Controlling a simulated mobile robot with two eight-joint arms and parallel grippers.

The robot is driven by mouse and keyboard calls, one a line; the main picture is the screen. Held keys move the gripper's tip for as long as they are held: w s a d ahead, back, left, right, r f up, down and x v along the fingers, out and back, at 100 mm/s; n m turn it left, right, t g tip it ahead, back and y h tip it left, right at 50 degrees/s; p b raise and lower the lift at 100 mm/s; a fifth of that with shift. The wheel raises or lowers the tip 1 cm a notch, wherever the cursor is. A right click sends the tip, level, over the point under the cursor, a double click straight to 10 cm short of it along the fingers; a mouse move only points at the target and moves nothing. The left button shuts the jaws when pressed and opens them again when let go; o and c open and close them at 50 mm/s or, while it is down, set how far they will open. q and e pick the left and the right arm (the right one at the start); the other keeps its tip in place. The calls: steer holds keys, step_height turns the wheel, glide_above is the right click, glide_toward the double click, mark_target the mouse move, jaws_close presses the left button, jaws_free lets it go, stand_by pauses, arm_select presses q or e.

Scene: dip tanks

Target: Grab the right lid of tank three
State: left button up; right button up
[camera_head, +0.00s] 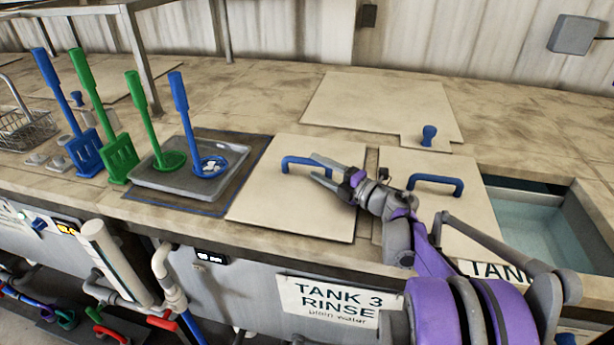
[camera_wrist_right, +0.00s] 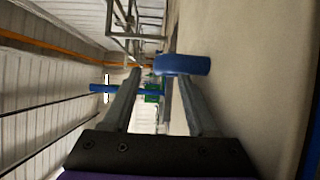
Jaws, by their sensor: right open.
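Two beige lids with blue bar handles lie side by side behind the TANK 3 RINSE sign (camera_head: 335,300). The right lid (camera_head: 455,215) lies flat, with its handle (camera_head: 435,183) clear of my fingers; my arm covers part of its left and front. My right gripper (camera_head: 322,170) is open over the left lid (camera_head: 285,208), its fingertips close to the right end of that lid's blue handle (camera_head: 292,162). In the right wrist view, a blue bar (camera_wrist_right: 182,65) shows near the fingertips; I cannot tell whether they touch. My left gripper is out of view.
An open tank of water (camera_head: 540,225) is at the right. A grey tray (camera_head: 190,183) with green and blue long-handled tools stands left of the lids. A blue knob (camera_head: 429,134) sits on a panel behind. A wire basket (camera_head: 25,128) is far left.

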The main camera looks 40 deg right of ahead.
mark_target(312, 164)
steer(key=w, duration=0.4)
steer(key=shift+w+a+p, duration=0.35)
steer(key=shift+a, duration=0.05)
steer(key=shift+s, duration=0.25)
steer(key=c, duration=0.3)
steer(key=shift+w, duration=0.1)
jaws_close()
steer(key=shift+r, duration=0.1)
